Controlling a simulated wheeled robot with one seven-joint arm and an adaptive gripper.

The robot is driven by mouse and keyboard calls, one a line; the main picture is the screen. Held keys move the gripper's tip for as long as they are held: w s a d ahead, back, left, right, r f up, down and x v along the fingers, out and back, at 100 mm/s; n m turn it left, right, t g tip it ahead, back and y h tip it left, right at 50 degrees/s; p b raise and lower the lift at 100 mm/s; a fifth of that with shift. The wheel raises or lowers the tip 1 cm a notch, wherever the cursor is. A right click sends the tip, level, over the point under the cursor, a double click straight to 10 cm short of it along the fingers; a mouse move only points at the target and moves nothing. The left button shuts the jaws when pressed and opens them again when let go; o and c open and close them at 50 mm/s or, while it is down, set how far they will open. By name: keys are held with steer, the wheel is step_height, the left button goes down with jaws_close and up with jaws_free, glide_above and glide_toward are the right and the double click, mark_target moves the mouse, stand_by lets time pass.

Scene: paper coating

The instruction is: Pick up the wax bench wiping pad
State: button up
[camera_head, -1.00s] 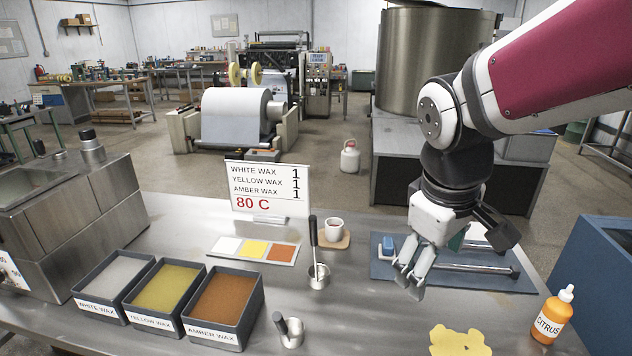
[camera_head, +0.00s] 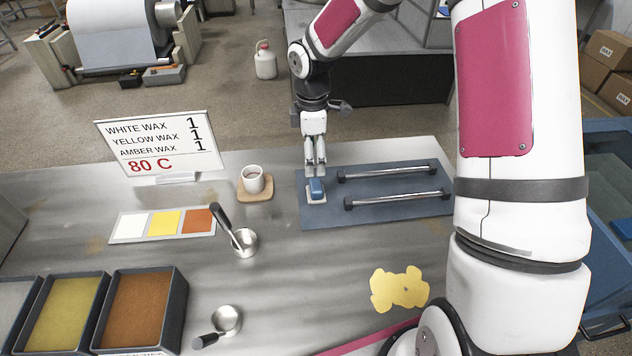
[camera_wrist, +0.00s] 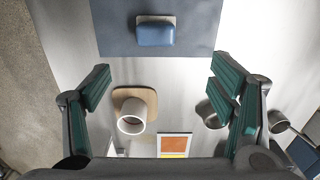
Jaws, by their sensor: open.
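The wiping pad, a small blue block with a pale base (camera_head: 316,190), lies at the left end of the dark blue mat (camera_head: 380,212) on the steel bench. It also shows at the top of the wrist view (camera_wrist: 155,34), beyond my fingertips. My gripper (camera_head: 315,171) points down above the mat's back left part, just behind the pad in the head view. In the wrist view my gripper (camera_wrist: 160,72) has its two green-padded fingers wide apart, with nothing between them. Whether the fingertips are level with the pad is hard to tell.
Two bar-like tools with dark ends (camera_head: 390,172) lie on the mat right of the pad. A cup (camera_head: 253,180) on a wooden coaster stands left of the mat. A ladle (camera_head: 243,243), wax trays (camera_head: 145,305), a sign (camera_head: 160,145) and a yellow patch (camera_head: 400,288) are on the bench.

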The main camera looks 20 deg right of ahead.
mark_target(316, 184)
step_height(316, 184, down, 8)
steer(key=shift+r, duration=0.2)
steer(key=shift+w+d+f+p, duration=0.1)
steer(key=shift+d+f+p, duration=0.15)
steer(key=shift+f, duration=0.65)
steer(key=shift+w+d+f+p, duration=0.1)
steer(key=shift+f+p, duration=0.2)
steer(key=shift+f, duration=0.55)
steer(key=shift+w+d+f+p, duration=0.1)
steer(key=shift+d+f+p, duration=0.15)
steer(key=shift+f, duration=0.65)
steer(key=c, duration=1.3)
